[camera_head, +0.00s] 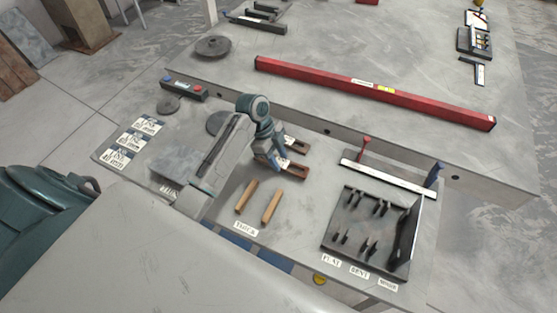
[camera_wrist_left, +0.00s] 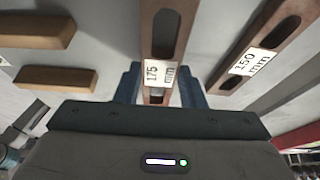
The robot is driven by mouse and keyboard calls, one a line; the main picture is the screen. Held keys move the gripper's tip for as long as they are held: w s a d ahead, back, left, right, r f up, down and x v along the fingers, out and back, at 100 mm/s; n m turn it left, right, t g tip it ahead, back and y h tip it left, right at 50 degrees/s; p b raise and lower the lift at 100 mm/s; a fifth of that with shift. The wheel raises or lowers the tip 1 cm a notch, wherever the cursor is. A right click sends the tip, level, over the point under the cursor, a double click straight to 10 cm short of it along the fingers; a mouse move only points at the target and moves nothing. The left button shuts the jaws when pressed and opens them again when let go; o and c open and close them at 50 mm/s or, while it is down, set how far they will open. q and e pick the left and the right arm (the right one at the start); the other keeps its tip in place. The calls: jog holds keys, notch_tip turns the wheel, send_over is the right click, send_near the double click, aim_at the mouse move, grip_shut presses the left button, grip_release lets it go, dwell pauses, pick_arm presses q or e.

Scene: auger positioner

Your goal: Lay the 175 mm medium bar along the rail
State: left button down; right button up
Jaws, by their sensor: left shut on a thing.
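The 175 mm medium bar (camera_wrist_left: 158,40) is a brown slotted strip with a white "175 mm" label. In the left wrist view it lies between the fingers of my left gripper (camera_wrist_left: 160,88), which is shut on it near the label. In the head view the bar (camera_head: 297,172) sticks out to the right of my left gripper (camera_head: 277,165), low over the bench; I cannot tell whether it touches the bench. The 150 mm bar (camera_wrist_left: 250,58) lies beside it, apart, and shows behind it in the head view (camera_head: 297,147). A long red beam (camera_head: 370,92) lies farther back. My right gripper is out of view.
Two wooden blocks (camera_head: 272,206) lie in front of my left gripper. A pale strip (camera_head: 388,179) lies to the right between a red post (camera_head: 364,146) and a blue post (camera_head: 435,174). A dark pegged tray (camera_head: 350,245) stands at the front right. A dark disc (camera_head: 213,47) lies at the back.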

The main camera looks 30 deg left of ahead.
pick_arm(q)
jog(key=shift+r, duration=0.5)
jog(key=shift+s+a+r+b, duration=0.1)
jog(key=shift+s+r+b, duration=0.15)
jog(key=shift+r, duration=0.15)
jog(key=shift+s+a+r+b, duration=0.1)
jog(key=shift+r+b, duration=0.15)
jog(key=shift+r, duration=0.1)
jog(key=s+a, duration=0.1)
jog(key=s, duration=0.3)
jog(key=s+a+r+b, duration=0.1)
jog(key=s, duration=0.3)
jog(key=s+a+b, duration=0.1)
jog(key=s+a, duration=0.1)
jog(key=s, duration=0.3)
jog(key=shift+a+r, duration=0.1)
jog(key=shift+r, duration=0.1)
jog(key=shift+s+a+r+b, duration=0.1)
jog(key=shift+s+b, duration=0.1)
jog(key=shift+s, duration=0.2)
jog(key=shift+s+a+b, duration=0.1)
jog(key=shift+s+b, duration=0.05)
jog(key=shift+s, duration=0.2)
